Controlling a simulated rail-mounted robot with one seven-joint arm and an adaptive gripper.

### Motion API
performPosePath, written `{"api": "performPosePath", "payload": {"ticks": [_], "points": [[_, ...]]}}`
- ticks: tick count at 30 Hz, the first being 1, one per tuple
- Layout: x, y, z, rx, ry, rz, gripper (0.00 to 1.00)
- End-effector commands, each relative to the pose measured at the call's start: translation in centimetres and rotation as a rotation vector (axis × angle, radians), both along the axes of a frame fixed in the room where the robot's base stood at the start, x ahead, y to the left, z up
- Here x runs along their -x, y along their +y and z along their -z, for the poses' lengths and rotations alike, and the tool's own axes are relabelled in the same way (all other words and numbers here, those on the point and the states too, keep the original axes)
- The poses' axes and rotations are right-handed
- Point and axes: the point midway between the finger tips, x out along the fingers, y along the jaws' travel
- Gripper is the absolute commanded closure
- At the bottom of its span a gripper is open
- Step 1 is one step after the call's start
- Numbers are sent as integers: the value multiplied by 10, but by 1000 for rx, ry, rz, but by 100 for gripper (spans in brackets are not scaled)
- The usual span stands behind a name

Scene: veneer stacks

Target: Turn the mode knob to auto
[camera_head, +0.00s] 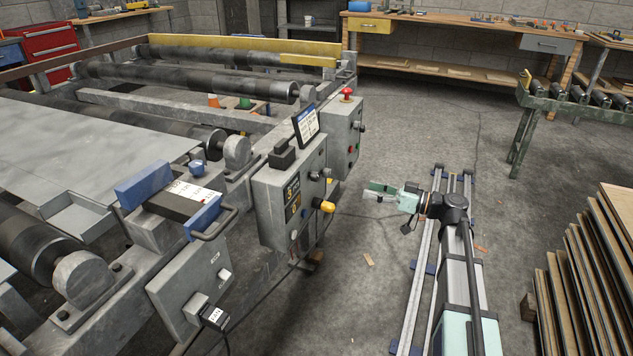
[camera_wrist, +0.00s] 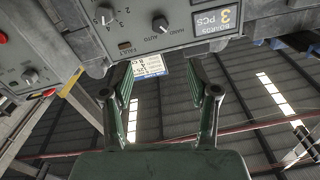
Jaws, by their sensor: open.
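The mode knob (camera_wrist: 160,25) is a small dark round knob on the grey control panel, with HAND and AUTO labels beside it in the wrist view.
A numbered selector (camera_wrist: 104,16) and a FAULT lamp (camera_wrist: 124,45) are near the mode knob, with a pieces display (camera_wrist: 216,18) on its other side. Another box with a red button (camera_head: 347,93) stands behind. Stacked veneer sheets (camera_head: 590,265) stand at right.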

Motion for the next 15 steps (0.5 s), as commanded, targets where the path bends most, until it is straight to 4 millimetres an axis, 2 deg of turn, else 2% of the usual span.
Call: {"api": "performPosePath", "payload": {"ticks": [5,15], "points": [[-7,23,2,1,1,-2,40],[-28,86,3,1,4,-3,40]]}}
